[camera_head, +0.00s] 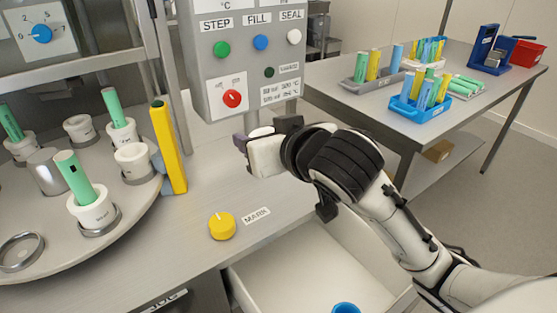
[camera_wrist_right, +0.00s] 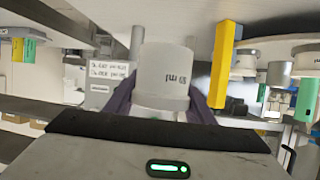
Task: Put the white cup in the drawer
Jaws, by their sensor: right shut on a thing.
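My right gripper (camera_head: 244,145) is shut on the white cup. In the right wrist view the white cup (camera_wrist_right: 163,75), with small dark print, sits between the two purple fingers. In the head view a small white part beside the gripper may be this cup; the rest is hidden. The gripper is above the counter, below the control panel. The white drawer (camera_head: 290,268) is pulled out under the counter's front edge, lower and nearer than the gripper. The rim of a blue item (camera_head: 346,308) shows inside it. My left gripper is not in view.
A round turntable (camera_head: 135,205) on the left holds several white cups, some with green tubes, and a yellow bar (camera_head: 168,145) stands at its edge. A yellow knob (camera_head: 222,226) is on the counter. A control panel (camera_head: 245,65) is behind. A side table (camera_head: 355,110) bears racks.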

